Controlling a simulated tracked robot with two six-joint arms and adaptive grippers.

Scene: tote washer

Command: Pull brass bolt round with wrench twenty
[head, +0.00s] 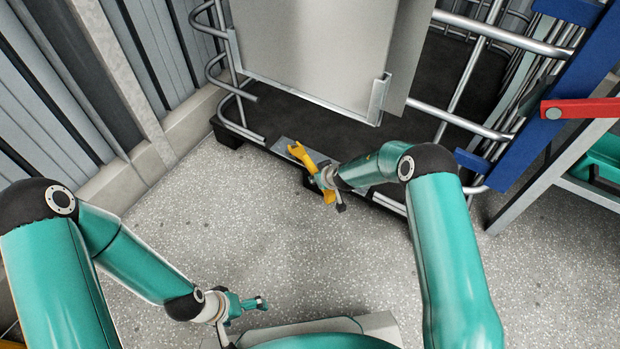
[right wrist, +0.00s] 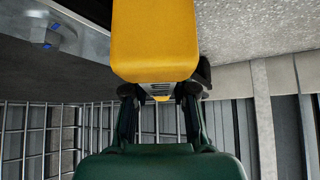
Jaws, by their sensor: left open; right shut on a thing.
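A yellow wrench (head: 303,156) lies across the front edge of the machine's low base in the head view. Its open jaw points up and left. My right gripper (head: 327,181) is shut on the wrench's shank. In the right wrist view the wrench (right wrist: 155,42) fills the top middle, between the fingers (right wrist: 160,92). I cannot make out a brass bolt in either view. A grey round part with blue marks (right wrist: 52,34) shows at upper left in the right wrist view. I cannot tell whether the jaw touches anything. My left gripper (head: 248,305) is open and empty, low over the floor.
A grey panel (head: 310,45) and bent metal rails (head: 480,35) stand above the dark base (head: 285,108). A blue post (head: 540,95) and red bar (head: 585,108) are at right. The speckled floor (head: 210,210) at left is clear.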

